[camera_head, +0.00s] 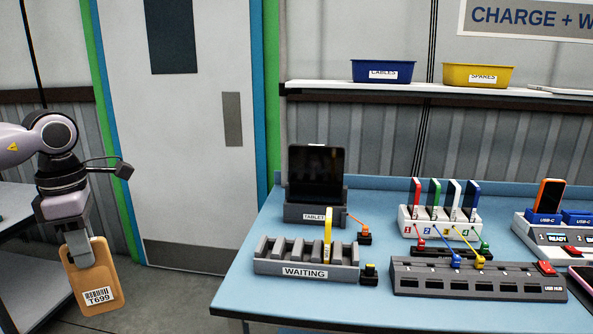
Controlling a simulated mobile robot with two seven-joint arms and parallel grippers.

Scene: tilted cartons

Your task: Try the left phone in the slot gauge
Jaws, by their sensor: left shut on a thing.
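My left gripper (80,250) hangs at the left of the view, beyond the left edge of the blue table. It is shut on the top of a tan, phone-shaped slab (92,275) with a barcode label reading T699. The slab hangs slightly tilted over the floor, clear of everything. Its other face is hidden. I cannot pick out a thing marked as a slot gauge. My right gripper is not in view.
On the blue table (240,285) stand a grey slotted WAITING rack (275,266) with one yellow phone (328,235), a tablet (317,170) in a stand, a charger (408,224) with several phones, and a USB hub (420,283). An orange phone (549,195) stands at the right.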

